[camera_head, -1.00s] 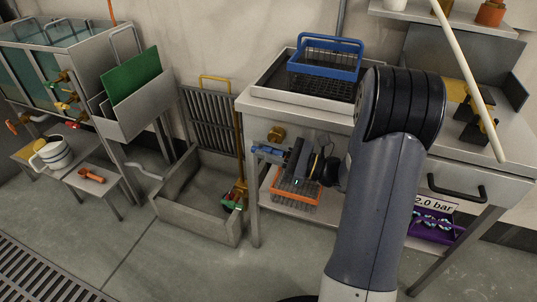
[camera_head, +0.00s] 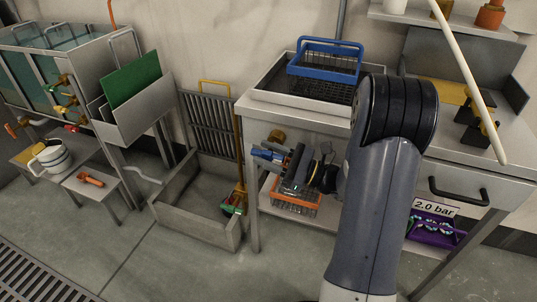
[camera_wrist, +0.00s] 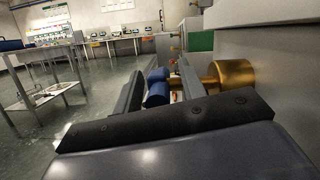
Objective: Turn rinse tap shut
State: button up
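A tap with a brass body (camera_head: 277,135) and a blue handle (camera_head: 266,154) sits on the front of the steel bench at the middle. In the wrist view the brass body (camera_wrist: 232,76) is at the right and the blue handle (camera_wrist: 157,88) shows between my fingers. My gripper (camera_head: 284,163) is at the blue handle, with one finger on each side of it in the wrist view (camera_wrist: 160,95). The fingers stand apart. I cannot tell whether they touch the handle. No label shows which tap is the rinse tap.
An orange wire basket (camera_head: 294,198) is on the shelf below my gripper. A blue basket (camera_head: 325,62) stands in the bench-top sink. A floor basin (camera_head: 200,222) with a green-handled tap (camera_head: 233,204) is to the left. Tanks with coloured taps (camera_head: 65,95) stand further left.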

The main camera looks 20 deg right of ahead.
jog(key=p+v, duration=0.1)
jog(key=v, duration=1)
jog(key=shift+p, duration=0.35)
jog(key=shift+a, duration=0.15)
jog(key=b+x, duration=0.1)
jog(key=x, duration=1)
jog(key=shift+b, duration=0.4)
jog(key=shift+r+p, duration=0.2)
jog(key=shift+p, duration=0.15)
jog(key=shift+f+g+h, duration=0.1)
jog(key=shift+g+h, duration=0.2)
jog(key=shift+h, duration=0.1)
jog(key=shift+f, duration=0.15)
